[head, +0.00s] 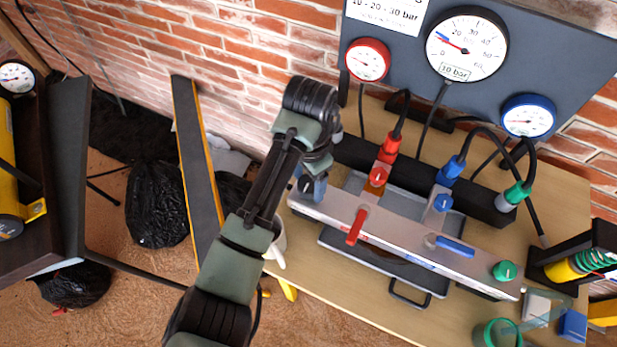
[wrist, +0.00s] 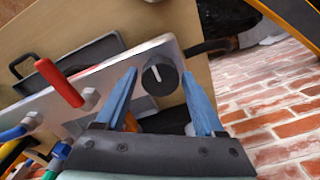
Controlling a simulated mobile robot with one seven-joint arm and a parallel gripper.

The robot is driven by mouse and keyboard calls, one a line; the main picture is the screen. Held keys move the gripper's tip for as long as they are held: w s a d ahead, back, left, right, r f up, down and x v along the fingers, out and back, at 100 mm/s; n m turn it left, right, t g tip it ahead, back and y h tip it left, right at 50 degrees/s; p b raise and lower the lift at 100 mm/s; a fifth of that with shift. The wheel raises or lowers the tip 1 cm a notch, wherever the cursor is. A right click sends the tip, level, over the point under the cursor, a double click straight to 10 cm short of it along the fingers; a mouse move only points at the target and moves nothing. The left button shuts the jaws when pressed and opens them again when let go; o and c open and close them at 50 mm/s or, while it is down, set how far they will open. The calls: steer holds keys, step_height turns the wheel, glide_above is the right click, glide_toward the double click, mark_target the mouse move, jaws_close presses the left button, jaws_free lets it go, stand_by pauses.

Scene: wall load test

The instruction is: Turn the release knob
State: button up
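In the wrist view a round black knob (wrist: 160,76) with a white pointer line sits near the end of the silver manifold bar (wrist: 75,88). My gripper (wrist: 159,74) is open, with one blue finger on each side of this knob. I see gaps, so it does not appear clamped. A green knob (head: 505,270) sits at the bar's right end. No label shows which one is the release knob.
A red lever (head: 356,228) and a blue lever (head: 455,246) stick out from the bar, the red one nearest my gripper. Hoses run up to a gauge board (head: 400,60). A brick wall is behind.

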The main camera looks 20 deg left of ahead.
steer(key=c, duration=1)
steer(key=shift+r+p, duration=0.1)
steer(key=shift+p, duration=0.3)
steer(key=n+p, duration=0.3)
steer(key=shift+d+r, duration=0.1)
steer(key=shift+r, duration=0.05)
steer(key=n+p, duration=0.4)
steer(key=n, duration=0.1)
steer(key=shift+p, duration=0.35)
steer(key=n+p, duration=0.2)
steer(key=n, duration=0.2)
steer(key=shift+n, duration=0.4)
steer(key=shift+w+n+p, duration=0.1)
steer(key=shift+n+p, duration=0.7)
steer(key=shift+n, duration=1.8)
